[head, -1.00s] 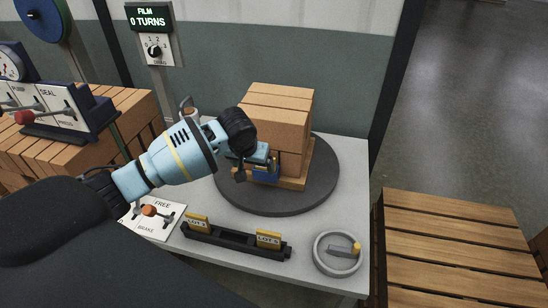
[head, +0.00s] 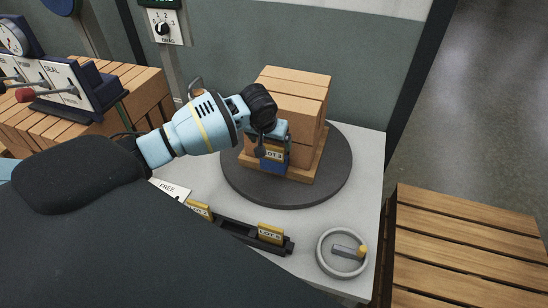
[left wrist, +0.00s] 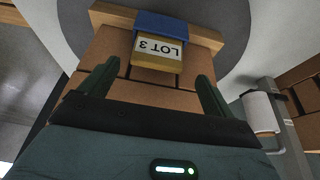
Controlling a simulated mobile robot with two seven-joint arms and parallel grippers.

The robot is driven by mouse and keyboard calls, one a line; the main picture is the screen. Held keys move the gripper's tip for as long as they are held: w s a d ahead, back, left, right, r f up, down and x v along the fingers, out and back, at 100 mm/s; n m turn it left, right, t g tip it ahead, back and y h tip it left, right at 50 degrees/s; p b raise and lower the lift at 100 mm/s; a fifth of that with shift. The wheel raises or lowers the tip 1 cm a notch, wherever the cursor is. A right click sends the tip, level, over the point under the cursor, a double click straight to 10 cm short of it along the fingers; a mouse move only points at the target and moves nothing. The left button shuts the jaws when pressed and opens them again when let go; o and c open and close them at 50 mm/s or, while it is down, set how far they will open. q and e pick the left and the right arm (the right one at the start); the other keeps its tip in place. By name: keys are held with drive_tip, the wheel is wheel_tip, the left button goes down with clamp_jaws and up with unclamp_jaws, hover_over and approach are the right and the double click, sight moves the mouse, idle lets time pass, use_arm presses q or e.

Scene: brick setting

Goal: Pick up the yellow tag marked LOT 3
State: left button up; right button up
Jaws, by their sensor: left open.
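The yellow tag marked LOT 3 (head: 272,155) sits in a blue holder (head: 273,166) at the front of a brick stack on a wooden pallet. In the left wrist view the tag (left wrist: 158,52) shows its white label upside down. My left gripper (head: 273,140) is open and empty, close to the tag. In the left wrist view its two fingers (left wrist: 156,85) stand either side of the tag's line, with the tag beyond and between them, apart from both. My right gripper is not in view.
The pallet stands on a dark round turntable (head: 330,180). In front are a black rack (head: 238,229) with two more yellow tags (head: 271,234) and a grey handwheel (head: 321,256). A lever panel (head: 60,90) is at left, a slatted wooden surface (head: 465,240) at right.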

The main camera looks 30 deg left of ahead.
sight(273, 147)
use_arm(q)
drive_tip(key=x, duration=0.5)
drive_tip(key=shift+d+f+b, duration=0.1)
drive_tip(key=shift+d+b, duration=0.15)
drive_tip(key=shift+b, duration=0.1)
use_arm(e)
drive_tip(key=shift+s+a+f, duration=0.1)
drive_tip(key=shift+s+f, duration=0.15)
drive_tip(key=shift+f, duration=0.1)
use_arm(q)
drive_tip(key=c, duration=1.1)
wheel_tip(273, 147, up, 17)
drive_tip(key=shift+f+p, duration=0.1)
drive_tip(key=shift+p, duration=0.7)
drive_tip(key=shift+r, duration=0.65)
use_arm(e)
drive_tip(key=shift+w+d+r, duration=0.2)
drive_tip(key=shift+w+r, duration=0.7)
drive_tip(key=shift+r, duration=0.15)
